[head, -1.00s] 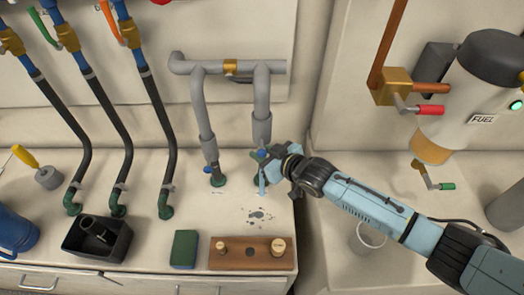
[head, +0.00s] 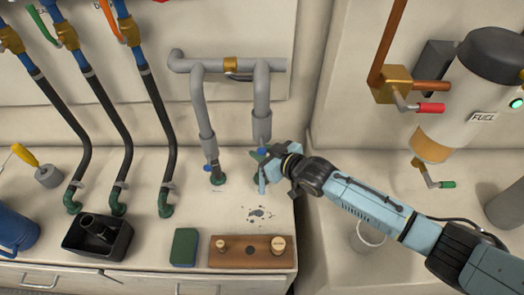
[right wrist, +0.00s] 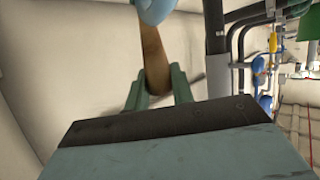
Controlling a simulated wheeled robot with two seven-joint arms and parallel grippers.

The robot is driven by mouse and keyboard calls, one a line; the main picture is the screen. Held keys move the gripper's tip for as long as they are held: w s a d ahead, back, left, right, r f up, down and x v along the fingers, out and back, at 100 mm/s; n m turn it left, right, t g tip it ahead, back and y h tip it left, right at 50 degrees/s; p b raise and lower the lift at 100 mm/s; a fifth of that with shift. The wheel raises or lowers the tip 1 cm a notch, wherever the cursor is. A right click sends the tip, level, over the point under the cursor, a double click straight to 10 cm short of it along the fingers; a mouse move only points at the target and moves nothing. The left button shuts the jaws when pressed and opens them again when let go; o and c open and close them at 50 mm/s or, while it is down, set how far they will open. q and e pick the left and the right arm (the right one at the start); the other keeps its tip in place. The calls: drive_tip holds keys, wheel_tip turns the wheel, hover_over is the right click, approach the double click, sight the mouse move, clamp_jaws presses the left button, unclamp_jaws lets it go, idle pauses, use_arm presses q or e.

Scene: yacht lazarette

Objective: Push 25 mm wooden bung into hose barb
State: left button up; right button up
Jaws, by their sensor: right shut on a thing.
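My right gripper (head: 262,178) is at the lower end of the right grey hose (head: 262,127), just above the counter. In the right wrist view its green fingers (right wrist: 158,90) are shut on a brown, tapered wooden piece (right wrist: 153,62), which appears to be the bung. A light blue rounded shape (right wrist: 155,9) covers its far end; I cannot tell what it is. The bung is hidden in the head view. The hose barb is not clearly visible. My left gripper is not in view.
A wooden rack (head: 232,258) with two pale bungs and a dark middle hole stands at the counter front. A green block (head: 184,247) and a black tray (head: 97,238) lie to its left. Dark wet spots (head: 259,214) mark the counter below the gripper.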

drive_tip(key=shift+f+b, duration=1.25)
drive_tip(key=shift+f, duration=0.45)
